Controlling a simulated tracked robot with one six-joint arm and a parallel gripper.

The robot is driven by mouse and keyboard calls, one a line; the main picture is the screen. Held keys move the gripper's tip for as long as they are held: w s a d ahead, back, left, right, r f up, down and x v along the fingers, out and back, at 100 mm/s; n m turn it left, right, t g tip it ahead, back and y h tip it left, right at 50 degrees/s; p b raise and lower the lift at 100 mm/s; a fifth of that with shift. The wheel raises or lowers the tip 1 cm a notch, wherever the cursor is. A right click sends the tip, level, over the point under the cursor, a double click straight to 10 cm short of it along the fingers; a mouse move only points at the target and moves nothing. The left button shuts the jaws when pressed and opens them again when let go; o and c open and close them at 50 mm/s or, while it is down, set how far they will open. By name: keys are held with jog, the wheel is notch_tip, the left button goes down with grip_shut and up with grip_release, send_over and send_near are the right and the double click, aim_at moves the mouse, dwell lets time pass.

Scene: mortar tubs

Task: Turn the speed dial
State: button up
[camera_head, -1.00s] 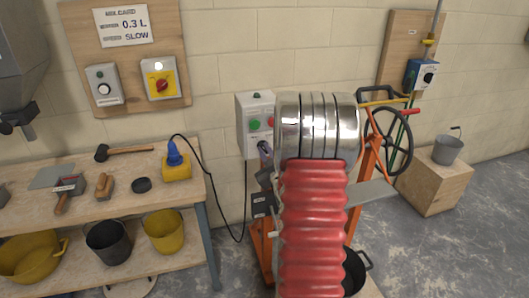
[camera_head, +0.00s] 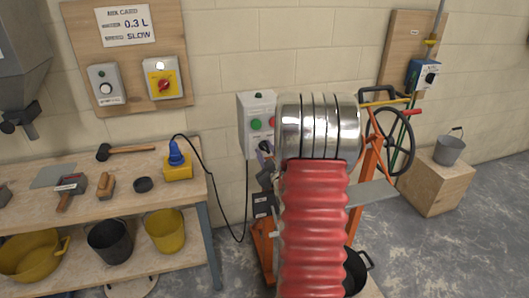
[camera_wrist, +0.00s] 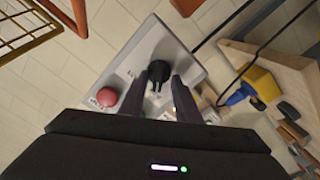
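A grey control box (camera_head: 244,127) hangs on the wall behind my arm, with a green and a red button on its front. In the wrist view the face of the box (camera_wrist: 187,52) carries a black dial (camera_wrist: 158,70) and a red button (camera_wrist: 107,97). My gripper (camera_wrist: 165,76) is at the box with its two dark fingers apart, and the dial shows between and just beyond the fingertips. I cannot tell whether the fingers touch it. In the head view my gripper (camera_head: 265,150) is at the box's lower front and the dial is hidden.
A workbench (camera_head: 100,206) with tools, a yellow transformer (camera_head: 178,167) and a mallet stands left. A black cable hangs between bench and box. A board holds another dial box (camera_head: 105,90) and a yellow switch (camera_head: 163,84). An orange-framed machine with a handwheel (camera_head: 390,140) stands right.

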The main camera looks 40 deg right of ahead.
jog(key=shift+s, duration=0.15)
jog(key=shift+s+a, duration=0.1)
jog(key=shift+s, duration=0.1)
jog(key=v, duration=1.3)
